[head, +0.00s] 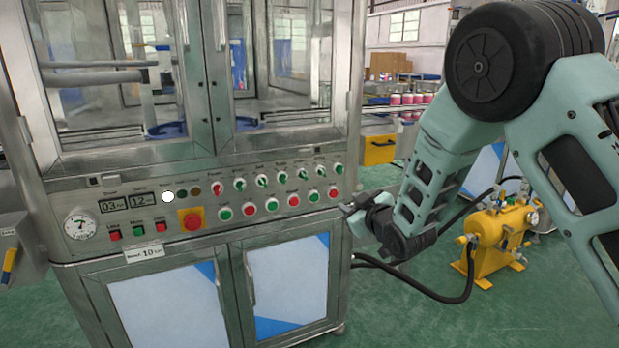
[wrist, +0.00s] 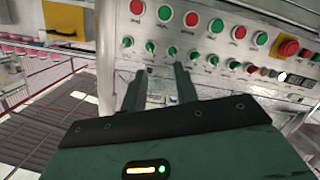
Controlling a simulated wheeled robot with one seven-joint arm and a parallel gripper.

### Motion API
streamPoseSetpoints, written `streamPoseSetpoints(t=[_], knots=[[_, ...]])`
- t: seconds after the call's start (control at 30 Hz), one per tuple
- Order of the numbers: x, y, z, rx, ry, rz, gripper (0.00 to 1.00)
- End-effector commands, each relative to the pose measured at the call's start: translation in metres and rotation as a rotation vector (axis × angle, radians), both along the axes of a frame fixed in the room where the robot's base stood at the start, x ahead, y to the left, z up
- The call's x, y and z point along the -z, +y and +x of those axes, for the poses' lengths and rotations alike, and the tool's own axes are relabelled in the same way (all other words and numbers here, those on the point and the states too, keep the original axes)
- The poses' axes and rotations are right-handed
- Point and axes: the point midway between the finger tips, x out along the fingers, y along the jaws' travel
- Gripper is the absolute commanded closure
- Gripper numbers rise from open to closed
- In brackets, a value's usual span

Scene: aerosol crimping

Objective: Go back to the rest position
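My gripper (head: 350,210) is at the right end of the machine's control panel (head: 140,222) in the head view, with the arm reaching in from the right. In the wrist view my gripper (wrist: 158,82) shows two dark fingers with a gap between them, and nothing is held there. The panel's buttons and knobs lie beyond the fingertips in that view, which looks upside down. I cannot tell whether the fingertips touch the panel.
The steel machine cabinet (head: 235,245) fills the left and middle. A yellow pump unit (head: 494,240) with black hoses stands on the green floor at the right, behind my arm. Pink-and-white cans (head: 408,98) stand farther back.

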Motion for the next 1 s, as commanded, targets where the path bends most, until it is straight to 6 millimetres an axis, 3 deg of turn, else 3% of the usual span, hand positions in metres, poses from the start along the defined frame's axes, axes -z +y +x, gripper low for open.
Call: streamPoseSetpoints(t=[0.17, 0.27, 0.4, 0.5, 0.7, 0.87, 0.9, 1.0], knots=[[-0.002, 0.038, -0.069, 0.007, 0.341, 0.06, 0.7], [-0.002, 0.057, -0.123, -0.006, 0.538, 0.059, 0.7], [-0.002, 0.073, -0.213, -0.027, 0.803, 0.011, 0.7], [-0.003, 0.072, -0.277, -0.035, 0.965, -0.053, 0.7], [-0.007, 0.054, -0.378, -0.024, 1.195, -0.198, 0.7], [-0.012, 0.03, -0.443, 0.007, 1.328, -0.318, 0.7], [-0.02, 0.026, -0.451, 0.015, 1.347, -0.336, 0.7], [-0.045, 0.028, -0.448, 0.014, 1.345, -0.329, 0.7]])
